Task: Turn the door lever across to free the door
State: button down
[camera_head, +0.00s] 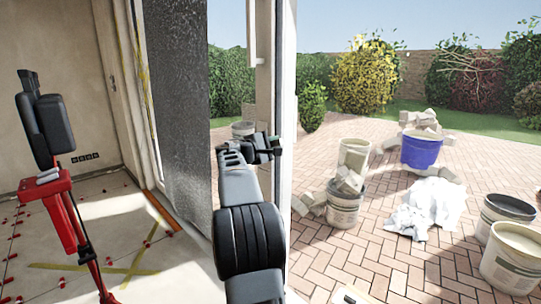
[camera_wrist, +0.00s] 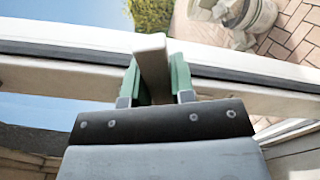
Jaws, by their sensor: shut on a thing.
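The door lever (camera_wrist: 153,58) is a pale flat bar that stands out from the door frame in the wrist view. My gripper (camera_wrist: 157,82) has its two green-lined fingers on either side of the lever, closed on it. The lever's far end sticks out beyond the fingertips, and its base is hard to make out. The door's white frame (camera_wrist: 60,77) runs across the wrist view behind the fingers. In the head view my gripper (camera_head: 264,149) is at the white door upright (camera_head: 285,85). The lever is hidden there by the gripper.
A grey textured sheet (camera_head: 182,100) hangs left of the door. A red stand with black pads (camera_head: 62,200) is on the tiled floor at left. Outside, buckets (camera_head: 343,205), a blue tub (camera_head: 421,150) and a white sheet (camera_head: 425,208) lie on brick paving.

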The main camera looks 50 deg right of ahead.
jog(key=f+m+b, duration=0.1)
jog(key=b, duration=0.1)
jog(key=f+m+b, duration=0.1)
jog(key=b, duration=0.1)
jog(key=f+m+b, duration=0.2)
jog(key=shift+s+b, duration=0.35)
jog(key=shift+b, duration=0.05)
jog(key=shift+f, duration=0.15)
jog(key=c, duration=1)
grip_release()
jog(key=shift+o, duration=0.2)
jog(key=shift+a, duration=0.1)
jog(key=w+a, duration=0.2)
jog(key=a, duration=1.1)
jog(key=shift+a+p, duration=0.3)
jog(key=shift+p, duration=0.15)
